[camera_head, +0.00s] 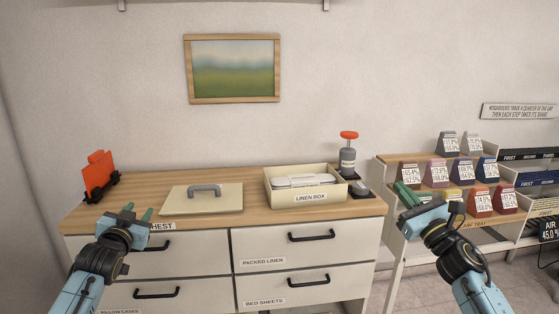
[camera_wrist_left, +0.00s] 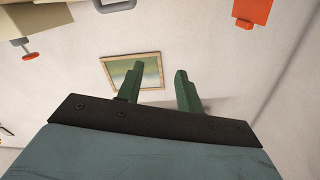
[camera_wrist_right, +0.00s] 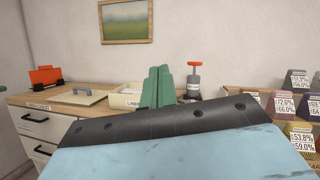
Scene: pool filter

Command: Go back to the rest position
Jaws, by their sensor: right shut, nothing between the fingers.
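My left gripper (camera_head: 138,214) is raised in front of the left part of the chest. Its two green fingers stand apart with nothing between them in the left wrist view (camera_wrist_left: 158,88). Neither gripper touches anything that I can see.
The wooden-topped chest (camera_head: 150,186) has shut drawers. On it are a red item in a black holder (camera_head: 99,177), a flat lid with a grey handle (camera_head: 202,201), a linen box (camera_head: 310,197) and a red-topped device (camera_head: 348,152). A shelf (camera_head: 400,158) with labelled blocks stands at right.

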